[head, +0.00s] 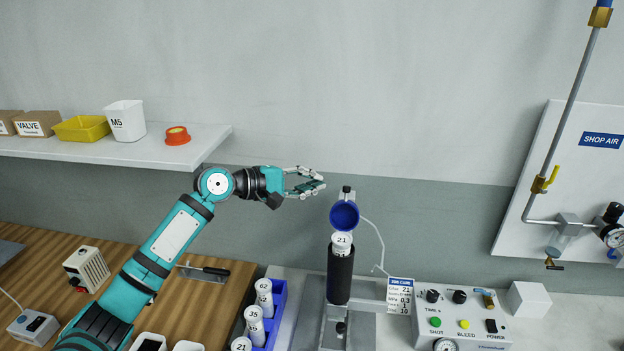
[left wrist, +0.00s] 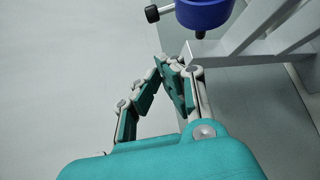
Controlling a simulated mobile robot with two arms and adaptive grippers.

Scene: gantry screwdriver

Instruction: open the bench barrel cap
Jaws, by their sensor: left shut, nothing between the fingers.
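The bench barrel (head: 340,272) is a black upright cylinder with a white cartridge (head: 342,243) marked 21 showing at its top. Its blue round cap (head: 344,214) stands raised above and behind the barrel mouth, its hollow-looking face toward the head camera. The blue cap (left wrist: 205,12) also shows at the top edge of the left wrist view, with a small black knob (left wrist: 152,13) beside it. My left gripper (head: 321,184) is shut and empty, up and left of the cap and apart from it. In the left wrist view its fingertips (left wrist: 178,66) meet below the cap. My right gripper is not in view.
A blue rack (head: 279,308) with several white cartridges stands left of the barrel. A control box (head: 462,322) and a small label card (head: 400,296) are to its right. A shelf (head: 200,146) with bins is at the upper left. The wall behind the gripper is clear.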

